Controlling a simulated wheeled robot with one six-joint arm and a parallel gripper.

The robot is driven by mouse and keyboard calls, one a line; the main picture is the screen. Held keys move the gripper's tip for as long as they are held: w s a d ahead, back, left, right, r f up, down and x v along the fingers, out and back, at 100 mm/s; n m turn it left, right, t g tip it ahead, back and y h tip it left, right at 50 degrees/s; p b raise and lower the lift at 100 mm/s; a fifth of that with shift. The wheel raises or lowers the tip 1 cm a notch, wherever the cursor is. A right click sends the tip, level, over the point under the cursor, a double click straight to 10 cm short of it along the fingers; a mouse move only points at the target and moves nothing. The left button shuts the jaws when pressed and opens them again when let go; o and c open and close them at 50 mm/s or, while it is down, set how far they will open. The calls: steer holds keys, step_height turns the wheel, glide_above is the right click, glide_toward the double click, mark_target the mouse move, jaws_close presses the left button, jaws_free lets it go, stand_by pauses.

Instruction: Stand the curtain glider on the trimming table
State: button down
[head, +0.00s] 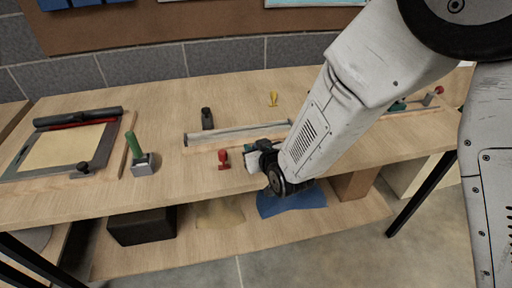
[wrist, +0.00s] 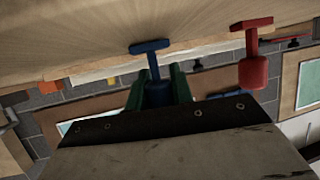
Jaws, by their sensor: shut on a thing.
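My gripper (wrist: 155,90) has green fingers and is shut on a blue T-shaped glider (wrist: 150,49). In the wrist view, which is upside down, the glider's crossbar points towards the wooden table (wrist: 90,28); I cannot tell whether it touches. In the head view my gripper (head: 256,158) is low at the table's front part, and the blue glider is hidden there. A similar red piece (head: 223,160) stands on the wooden table (head: 75,205), just left of my gripper. It also shows in the wrist view (wrist: 253,70), crossbar against the tabletop.
A long grey rail (head: 235,133) lies behind the red piece. A black piece (head: 207,118) and a yellow piece (head: 273,99) stand further back. A green-handled stamp (head: 143,163) and a framed cutting board (head: 65,150) are left. Bare tabletop lies between stamp and red piece.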

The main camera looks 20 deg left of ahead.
steer(key=c, duration=1.2)
jaws_free()
steer(key=shift+f, duration=0.1)
steer(key=shift+c, duration=0.2)
steer(key=shift+d, duration=0.1)
steer(key=shift+r, duration=0.2)
steer(key=v, duration=1.2)
